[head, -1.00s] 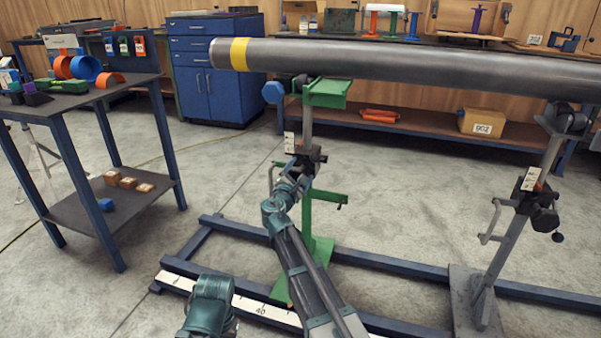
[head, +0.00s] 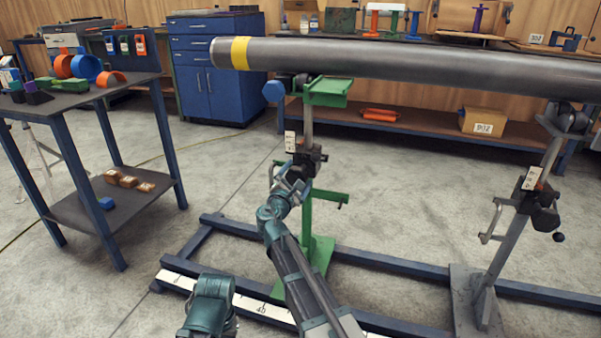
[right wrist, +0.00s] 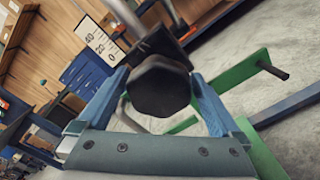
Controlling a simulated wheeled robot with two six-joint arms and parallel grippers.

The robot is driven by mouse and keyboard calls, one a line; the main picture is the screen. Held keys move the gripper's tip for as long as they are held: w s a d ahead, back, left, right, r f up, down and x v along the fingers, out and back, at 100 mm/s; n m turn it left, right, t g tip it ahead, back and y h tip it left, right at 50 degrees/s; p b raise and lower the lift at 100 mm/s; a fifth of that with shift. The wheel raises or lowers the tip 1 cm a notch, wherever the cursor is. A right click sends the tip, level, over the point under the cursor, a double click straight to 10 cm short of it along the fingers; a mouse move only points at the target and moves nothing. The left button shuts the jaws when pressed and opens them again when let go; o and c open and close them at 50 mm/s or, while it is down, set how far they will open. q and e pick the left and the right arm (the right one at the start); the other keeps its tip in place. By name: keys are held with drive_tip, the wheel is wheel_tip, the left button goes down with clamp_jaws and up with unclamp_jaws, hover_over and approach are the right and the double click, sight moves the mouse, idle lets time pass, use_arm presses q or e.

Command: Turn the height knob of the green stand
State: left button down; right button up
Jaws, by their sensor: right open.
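The green stand (head: 319,250) is upright under the left end of the grey pipe (head: 400,66). Its black height knob (right wrist: 160,88) is in the middle of the right wrist view, with a dark clamp block (head: 308,160) behind it on the post. My right gripper (head: 294,181) is at the knob's height, in front of the post. In the right wrist view, its blue fingers (right wrist: 160,76) are open, one on each side of the knob with little gap. I cannot tell whether they touch it. My left gripper is not in view.
A grey stand (head: 480,290) holds the pipe further right. Blue floor rails (head: 390,262) run beneath both stands. A table (head: 130,88) with coloured parts is at the left. The green stand's side arm (head: 330,196) sticks out right, below the clamp.

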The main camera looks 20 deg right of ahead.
drive_tip(key=v, duration=1)
drive_tip(key=shift+s+a, duration=0.2)
drive_tip(key=shift+s, duration=0.05)
drive_tip(key=s+f+m+g+y+p, duration=0.2)
drive_tip(key=s+f+m+g+p, duration=0.45)
drive_tip(key=s+m, duration=0.35)
drive_tip(key=s+a+f+m+g+y+p, duration=0.25)
drive_tip(key=s+a+g, duration=0.2)
drive_tip(key=s, duration=0.35)
drive_tip(key=s+a+f+m+g+y+p, duration=0.2)
drive_tip(key=s+a+m+g+y, duration=0.25)
drive_tip(key=s, duration=0.45)
wheel_tip(320, 180, up, 38)
drive_tip(key=a+p, duration=0.1)
drive_tip(key=p, duration=3.6)
drive_tip(key=shift+s+a+f+n, duration=0.2)
drive_tip(key=shift+s+a+n, duration=0.05)
drive_tip(key=shift+a+n, duration=0.1)
